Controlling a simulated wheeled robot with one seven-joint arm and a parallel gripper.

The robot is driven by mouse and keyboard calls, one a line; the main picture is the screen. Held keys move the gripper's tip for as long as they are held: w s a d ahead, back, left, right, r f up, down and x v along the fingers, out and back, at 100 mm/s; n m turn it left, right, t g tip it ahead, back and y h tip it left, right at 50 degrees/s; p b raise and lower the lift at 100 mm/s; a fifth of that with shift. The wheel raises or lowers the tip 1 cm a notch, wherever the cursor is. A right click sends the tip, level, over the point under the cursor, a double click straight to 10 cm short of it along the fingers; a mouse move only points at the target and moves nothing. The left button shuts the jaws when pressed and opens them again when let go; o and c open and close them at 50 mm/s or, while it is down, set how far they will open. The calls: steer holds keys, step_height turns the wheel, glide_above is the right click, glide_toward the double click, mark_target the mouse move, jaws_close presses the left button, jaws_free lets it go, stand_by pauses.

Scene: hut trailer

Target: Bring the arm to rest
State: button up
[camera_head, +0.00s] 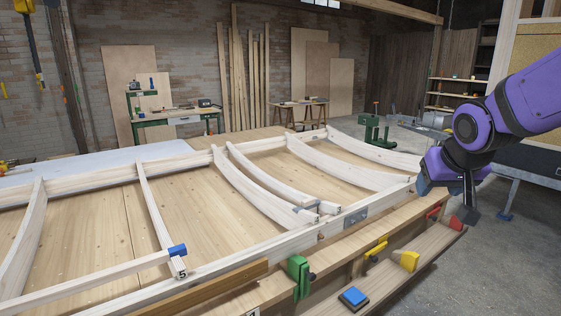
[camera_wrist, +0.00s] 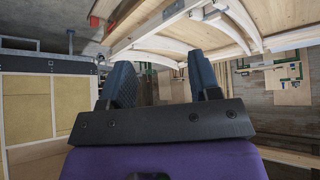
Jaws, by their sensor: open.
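My gripper (camera_wrist: 163,82) shows in the wrist view with its two dark blue padded fingers apart and nothing between them. In the head view my purple arm comes in from the right, and my gripper (camera_head: 445,200) hangs beside the right end of the workbench. It is near the front right corner of the white wooden frame (camera_head: 200,262). I cannot tell from the head view whether a finger touches the bench. The frame with its curved ribs lies on the wooden bench top (camera_head: 98,225).
A blue clip (camera_head: 177,250) is on a rib. A grey table (camera_head: 530,165) stands at the right. Concrete floor (camera_head: 480,270) is open at the lower right.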

steer(key=s+r+g, duration=0.1)
steer(key=s+r, duration=0.1)
steer(key=s, duration=0.8)
steer(key=s+r+y, duration=0.1)
steer(key=s, duration=0.8)
steer(key=shift+s+a+r+n+g, duration=0.3)
steer(key=shift+s+r+n+g, duration=0.05)
steer(key=shift+r+n+g, duration=0.05)
